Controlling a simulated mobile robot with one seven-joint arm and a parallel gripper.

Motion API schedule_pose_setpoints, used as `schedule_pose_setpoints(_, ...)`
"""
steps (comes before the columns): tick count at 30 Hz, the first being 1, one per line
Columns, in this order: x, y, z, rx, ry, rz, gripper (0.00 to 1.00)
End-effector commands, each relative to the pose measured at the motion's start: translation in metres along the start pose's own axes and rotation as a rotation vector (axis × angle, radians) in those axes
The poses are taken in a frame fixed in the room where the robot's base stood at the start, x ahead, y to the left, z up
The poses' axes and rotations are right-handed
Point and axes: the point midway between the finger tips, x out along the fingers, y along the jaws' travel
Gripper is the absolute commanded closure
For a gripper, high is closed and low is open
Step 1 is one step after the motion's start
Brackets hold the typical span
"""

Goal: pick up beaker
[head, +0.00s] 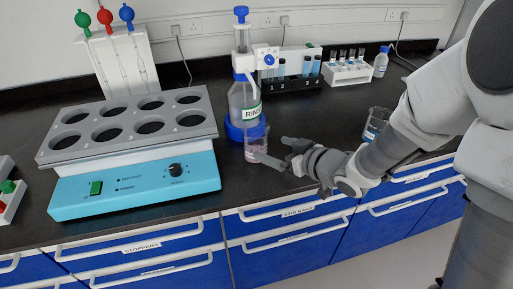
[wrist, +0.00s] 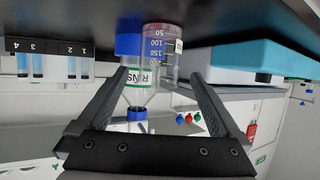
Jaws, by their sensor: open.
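A small clear graduated beaker (head: 257,149) with pinkish contents stands on the dark bench, in front of the rinse bottle. In the wrist view, which is upside down, the beaker (wrist: 164,46) appears ahead between the fingers, with volume marks up to about 200. My gripper (head: 271,148) is open and empty, just right of the beaker, fingers pointing at it. In the wrist view my gripper's fingers (wrist: 160,74) spread wide; whether they reach beside the beaker I cannot tell.
The rinse bottle (head: 243,101) on a blue base stands right behind the beaker. A blue heating unit with a grey holed block (head: 135,190) lies to the left. Vial racks (head: 347,73) stand at the back. The bench's front edge with blue drawers runs close below.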

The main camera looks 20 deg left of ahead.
Motion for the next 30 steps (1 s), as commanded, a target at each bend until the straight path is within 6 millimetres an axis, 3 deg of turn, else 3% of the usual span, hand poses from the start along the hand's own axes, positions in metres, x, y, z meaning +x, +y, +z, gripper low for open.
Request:
schedule_pose_setpoints(3, 0.022, -0.001, 0.001, 0.000, 0.000, -0.002, 0.00)
schedule_pose_setpoints(11, 0.041, 0.000, -0.001, 0.000, 0.001, 0.000, 0.00)
schedule_pose_setpoints(19, 0.079, -0.001, -0.005, 0.000, 0.000, 0.000, 0.00)
schedule_pose_setpoints(29, 0.088, 0.000, -0.007, 0.001, 0.000, 0.002, 0.00)
schedule_pose_setpoints(30, 0.087, 0.000, -0.007, 0.001, 0.000, 0.002, 0.04)
